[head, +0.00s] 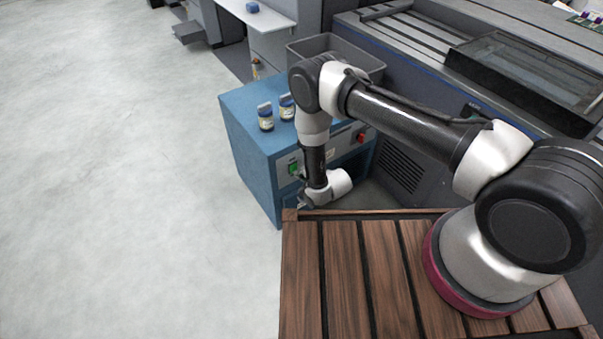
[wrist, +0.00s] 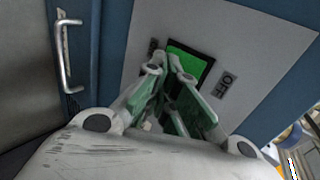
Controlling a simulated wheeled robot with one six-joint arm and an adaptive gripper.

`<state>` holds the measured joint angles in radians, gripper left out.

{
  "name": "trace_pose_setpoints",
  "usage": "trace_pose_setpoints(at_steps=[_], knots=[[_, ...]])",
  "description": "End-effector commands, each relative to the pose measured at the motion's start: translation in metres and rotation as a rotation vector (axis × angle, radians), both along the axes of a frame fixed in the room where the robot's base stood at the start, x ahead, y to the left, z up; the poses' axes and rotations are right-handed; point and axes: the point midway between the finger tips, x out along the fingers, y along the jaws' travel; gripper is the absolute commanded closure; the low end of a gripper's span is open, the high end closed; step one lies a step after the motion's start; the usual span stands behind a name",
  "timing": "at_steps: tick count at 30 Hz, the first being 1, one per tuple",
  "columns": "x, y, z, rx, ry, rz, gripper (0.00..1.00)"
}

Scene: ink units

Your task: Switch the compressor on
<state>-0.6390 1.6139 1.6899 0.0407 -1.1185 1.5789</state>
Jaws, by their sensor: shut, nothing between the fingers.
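A blue cabinet (head: 247,150), which looks like the compressor, stands beyond my wooden deck. Its grey front panel (head: 333,150) carries a green switch (head: 293,168) at the left and a red switch (head: 361,137) further right. In the wrist view the green switch (wrist: 188,62) sits in a black frame, with an OFF label (wrist: 224,85) on its right and a partly hidden label on its left. My gripper (wrist: 169,68) is shut and empty, its fingertips in front of the green switch's lower left part. I cannot tell whether they touch it.
Two small jars (head: 266,117) stand on the cabinet top, with a grey bin (head: 328,44) behind them. A metal handle (wrist: 68,55) sticks out left of the panel. A large grey machine (head: 430,60) stands at the right. The floor at the left is clear.

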Motion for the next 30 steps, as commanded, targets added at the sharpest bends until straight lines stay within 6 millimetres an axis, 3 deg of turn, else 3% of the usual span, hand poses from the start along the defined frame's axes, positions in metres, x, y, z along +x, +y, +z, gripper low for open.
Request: trace_pose_setpoints(at_steps=[14, 30], knots=[[0.005, 0.004, -0.002, 0.001, -0.002, 0.000, 1.00], [0.005, 0.004, 0.014, 0.001, -0.002, 0.000, 1.00]])
